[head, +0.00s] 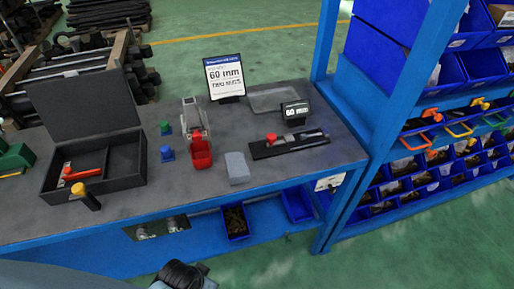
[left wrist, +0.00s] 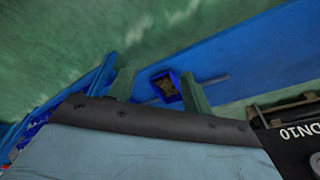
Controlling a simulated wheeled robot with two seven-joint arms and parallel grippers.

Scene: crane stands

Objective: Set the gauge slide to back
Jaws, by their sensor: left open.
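The gauge slide (head: 290,144) is a dark flat rail with a red knob (head: 271,137), lying on the right part of the grey bench top. The knob is near the rail's left end. A small black display (head: 295,112) reading "60 mm" stands just behind the rail. My left gripper (head: 184,276) is low in the head view, in front of the bench and well apart from the slide. In the left wrist view its two fingers (left wrist: 158,74) are spread and empty, and the slide is not seen there. My right gripper is not in view.
A sign (head: 225,76) reading "60 mm" stands at the back. A red clamp-like device (head: 200,150) and a grey block (head: 237,168) are left of the slide. An open black case (head: 70,200) lies farther left. A blue rack post (head: 325,40) rises right of the bench.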

